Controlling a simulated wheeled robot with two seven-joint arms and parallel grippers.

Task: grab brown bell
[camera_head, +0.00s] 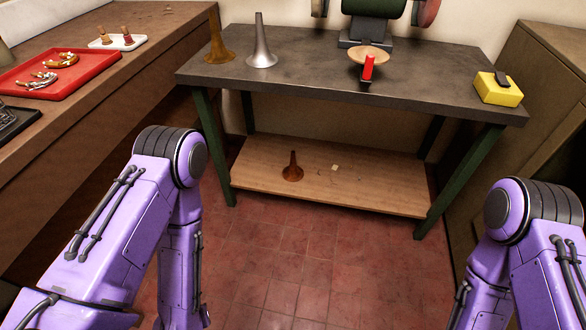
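A small orange-brown bell (292,168) stands flared end down on the wooden lower shelf of the workbench. A taller, dull brown-gold bell (217,42) stands flared end down at the left end of the bench top. A silver bell (261,45) stands just right of it. My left arm bends down at the left and my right arm bends down at the lower right. Both grippers are outside the picture, and neither arm reaches the bench or the bells.
The workbench (330,82) has a machine (370,30), a red-handled tool (368,68) and a yellow box (497,88). A red tray (85,78) with brass parts and a white tray (128,43) sit on the left counter. The lower shelf (370,190) is mostly clear, as is the tiled floor.

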